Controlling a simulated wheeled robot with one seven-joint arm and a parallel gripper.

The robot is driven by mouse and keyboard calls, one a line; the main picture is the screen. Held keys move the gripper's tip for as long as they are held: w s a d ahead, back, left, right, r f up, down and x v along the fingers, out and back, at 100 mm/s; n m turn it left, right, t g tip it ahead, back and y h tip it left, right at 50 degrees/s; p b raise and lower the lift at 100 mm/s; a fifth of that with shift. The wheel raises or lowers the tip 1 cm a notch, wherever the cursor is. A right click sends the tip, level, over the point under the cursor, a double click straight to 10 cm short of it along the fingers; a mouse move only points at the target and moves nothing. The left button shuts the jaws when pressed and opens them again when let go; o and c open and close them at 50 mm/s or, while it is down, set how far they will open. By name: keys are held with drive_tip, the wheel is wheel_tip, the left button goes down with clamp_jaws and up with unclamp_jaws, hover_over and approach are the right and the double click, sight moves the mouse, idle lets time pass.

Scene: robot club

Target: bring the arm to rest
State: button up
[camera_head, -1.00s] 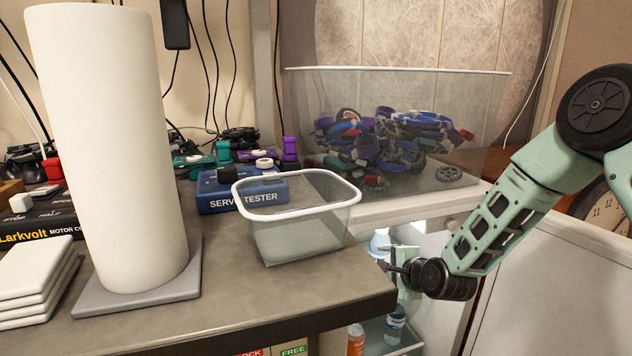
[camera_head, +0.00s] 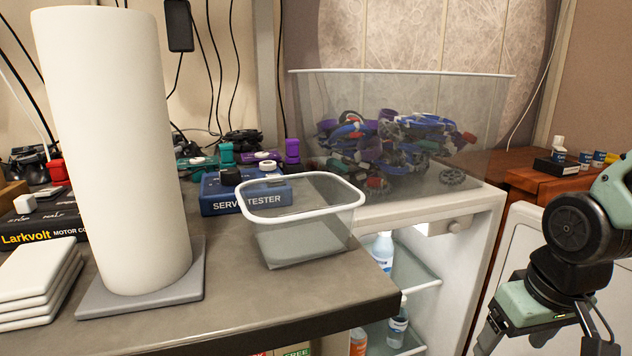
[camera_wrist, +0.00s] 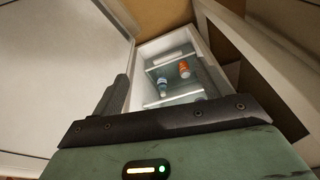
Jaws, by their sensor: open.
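My gripper (camera_head: 540,345) hangs at the lower right of the head view, pointing down, in front of the open fridge (camera_head: 488,235). Its fingers are spread and nothing shows between them; their lower ends run off the bottom of the picture. In the wrist view the dark gripper mount and a finger frame the fridge interior below, where a blue-capped bottle (camera_wrist: 162,86) and an orange bottle (camera_wrist: 184,69) stand on shelves.
The bench holds an empty clear bin (camera_head: 303,250), a white paper roll (camera_head: 115,150) and a blue servo tester (camera_head: 222,190). A clear tub of parts (camera_head: 400,95) stands on the fridge. A wooden surface (camera_head: 535,180) bears small items behind my arm.

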drive_tip(key=s+a+r+n+g, duration=0.2)
drive_tip(key=s+a+n, duration=0.4)
drive_tip(key=s+a, duration=0.75)
wheel_tip(320, 180, up, 23)
drive_tip(key=w+p, duration=0.1)
drive_tip(key=p, duration=2.2)
drive_tip(key=shift+w+f, duration=0.15)
drive_tip(key=shift+w, duration=0.2)
